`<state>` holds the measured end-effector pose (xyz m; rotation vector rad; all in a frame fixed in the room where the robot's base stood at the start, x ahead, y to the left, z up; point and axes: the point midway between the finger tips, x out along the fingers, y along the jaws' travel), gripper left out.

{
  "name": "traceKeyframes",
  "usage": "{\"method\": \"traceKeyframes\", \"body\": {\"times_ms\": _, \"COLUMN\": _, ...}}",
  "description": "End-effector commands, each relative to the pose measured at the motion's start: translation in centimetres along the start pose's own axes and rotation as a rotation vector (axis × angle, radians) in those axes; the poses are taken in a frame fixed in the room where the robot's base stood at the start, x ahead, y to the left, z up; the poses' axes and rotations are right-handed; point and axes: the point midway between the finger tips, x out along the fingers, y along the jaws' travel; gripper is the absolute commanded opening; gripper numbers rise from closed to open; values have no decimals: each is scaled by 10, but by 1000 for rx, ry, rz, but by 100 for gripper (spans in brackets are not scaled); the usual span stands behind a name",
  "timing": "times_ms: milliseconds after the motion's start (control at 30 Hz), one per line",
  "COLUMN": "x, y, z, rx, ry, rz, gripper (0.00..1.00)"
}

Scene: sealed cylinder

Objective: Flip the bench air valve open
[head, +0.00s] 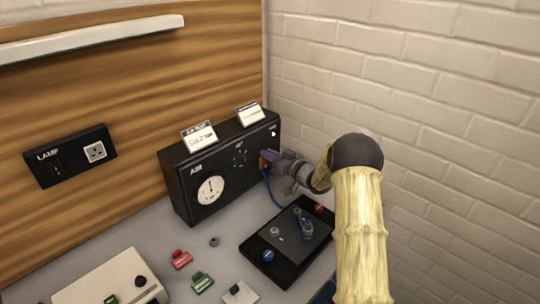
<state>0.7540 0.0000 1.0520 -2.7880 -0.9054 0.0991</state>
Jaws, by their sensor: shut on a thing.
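The black air box (222,173), marked AIR and with a round white dial (210,190), stands on the bench against the wooden wall. My gripper (268,160) reaches in from the right to the right end of its front face. It is shut on a small part there, seemingly the air valve's handle, with a bit of orange-red showing at the fingertips. The fingers hide most of the valve, and its exact position cannot be told. A blue hose (272,191) runs down from near the gripper towards a black plate.
The black plate (258,247) with fittings and knobs lies below my arm. Red (181,259) and green (202,283) pieces and a pale box (105,282) are at the front. A brick wall (440,70) stands close on the right. Two cards stand on the air box.

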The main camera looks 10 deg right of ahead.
Motion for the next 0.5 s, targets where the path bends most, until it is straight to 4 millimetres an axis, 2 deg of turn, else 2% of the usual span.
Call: {"method": "traceKeyframes", "body": {"times_ms": 500, "x": 0, "y": -10, "z": 3, "rx": -231, "ry": -1, "rz": 1, "gripper": 0}}
